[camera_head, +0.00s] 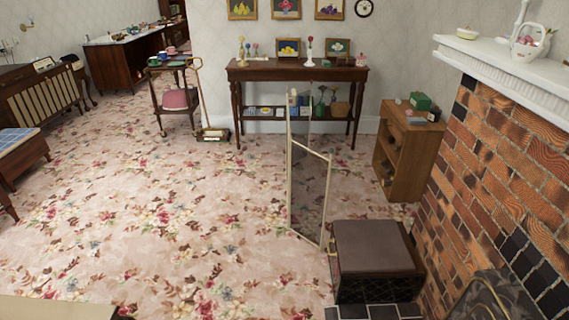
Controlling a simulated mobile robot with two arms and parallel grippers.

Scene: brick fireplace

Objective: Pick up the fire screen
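A folding screen with thin cream frames and see-through panels (310,185) stands upright on the carpet in the middle of the room. Its panels are set at an angle to each other, and its near edge is close to the dark box with a grey-brown top. A dark metal piece with curved bars (492,298) is partly in view at the bottom right, by the brick fireplace (500,165). I cannot tell for sure which of the two is the fire screen. Neither of my grippers is in view.
The dark box (372,247) and a wooden cabinet (412,158) stand right of the folding screen. A long console table (290,74) is behind it. A small cart (177,100) stands at the back left. The floral carpet (170,225) left of the screen is clear.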

